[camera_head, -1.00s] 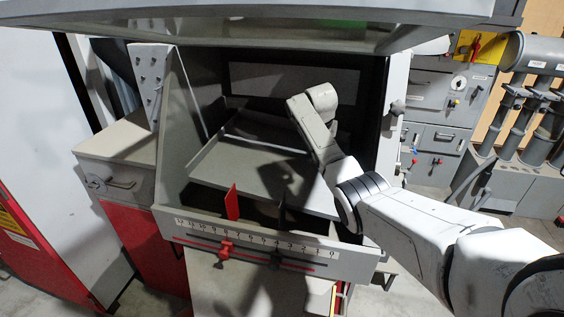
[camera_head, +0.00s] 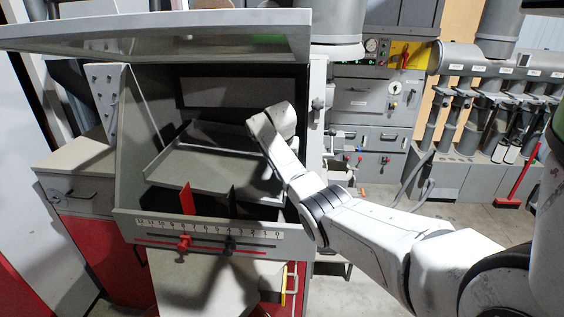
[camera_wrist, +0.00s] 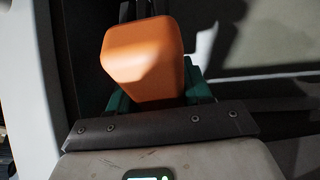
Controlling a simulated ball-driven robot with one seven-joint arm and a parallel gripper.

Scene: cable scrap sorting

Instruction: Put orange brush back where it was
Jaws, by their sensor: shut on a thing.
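The orange brush (camera_wrist: 142,52) shows in the wrist view as a blocky orange end. My gripper (camera_wrist: 157,92) has its green fingers on either side of this block and is shut on it. The lower part of the brush is hidden behind the dark bar of my gripper. In the head view my arm reaches into an open grey cabinet, with the wrist over the right part of its inner tray. The fingers and the brush are hidden there, so I cannot tell whether the brush touches anything.
The cabinet's front rail (camera_head: 205,236) carries a number scale, a red slider (camera_head: 184,243) and a red upright plate (camera_head: 187,199). The inner tray (camera_head: 195,168) looks empty. The raised lid (camera_head: 160,35) hangs above. Drawers (camera_head: 365,140) and a tube rack (camera_head: 480,150) stand at right.

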